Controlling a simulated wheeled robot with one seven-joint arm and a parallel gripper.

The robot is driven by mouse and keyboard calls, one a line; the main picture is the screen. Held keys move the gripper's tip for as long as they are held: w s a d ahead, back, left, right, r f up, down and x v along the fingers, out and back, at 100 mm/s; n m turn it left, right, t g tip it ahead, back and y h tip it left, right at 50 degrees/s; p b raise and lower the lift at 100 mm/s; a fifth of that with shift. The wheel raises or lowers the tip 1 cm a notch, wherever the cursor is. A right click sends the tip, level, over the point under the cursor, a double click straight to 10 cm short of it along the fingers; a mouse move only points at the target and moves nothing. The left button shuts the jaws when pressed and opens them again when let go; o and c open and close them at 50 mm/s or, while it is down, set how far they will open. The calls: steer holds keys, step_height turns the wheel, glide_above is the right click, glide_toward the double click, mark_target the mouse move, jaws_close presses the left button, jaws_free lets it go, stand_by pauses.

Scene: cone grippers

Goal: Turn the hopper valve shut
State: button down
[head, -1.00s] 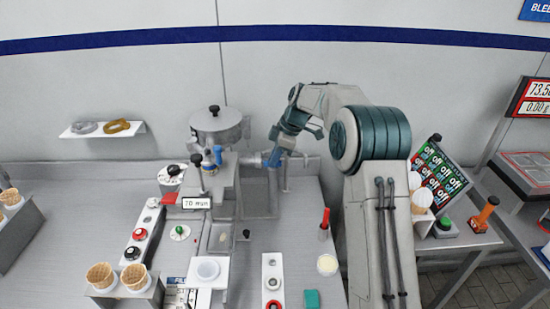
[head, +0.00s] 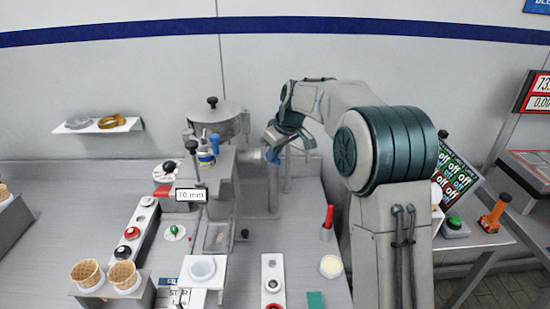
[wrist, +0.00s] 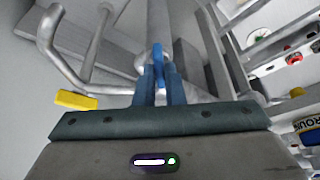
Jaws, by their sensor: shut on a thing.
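The hopper (head: 216,122) is a round metal vessel with a black-knobbed lid on the machine at the centre of the counter. A metal pipe runs right from below it. My gripper (head: 271,155) is at this pipe, to the right of the hopper. In the wrist view its two blue fingers (wrist: 158,88) are closed on a blue valve handle (wrist: 158,58) standing in front of a grey pipe. The valve's body is mostly hidden behind the fingers in the head view. I cannot tell the exact angle of the handle.
A yellow handle (wrist: 75,100) sits on a bent pipe left of the fingers in the wrist view. Another blue lever (head: 215,142) is on the machine front. A red-handled tool (head: 327,222) stands on the counter at right. Cones (head: 122,274) stand at front left.

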steer(key=m+t+h, duration=0.1)
steer(key=m, duration=0.3)
steer(key=shift+a+m+b, duration=0.15)
steer(key=shift+m+b, duration=0.15)
steer(key=shift+a+m+h, duration=0.1)
steer(key=shift+m+h, duration=1)
steer(key=shift+m, duration=1)
steer(key=c, duration=1.5)
jaws_free()
steer(key=shift+s, duration=0.1)
steer(key=b+v, duration=0.1)
steer(key=v, duration=1.2)
steer(key=shift+s+r, duration=0.3)
steer(key=shift+r, duration=0.05)
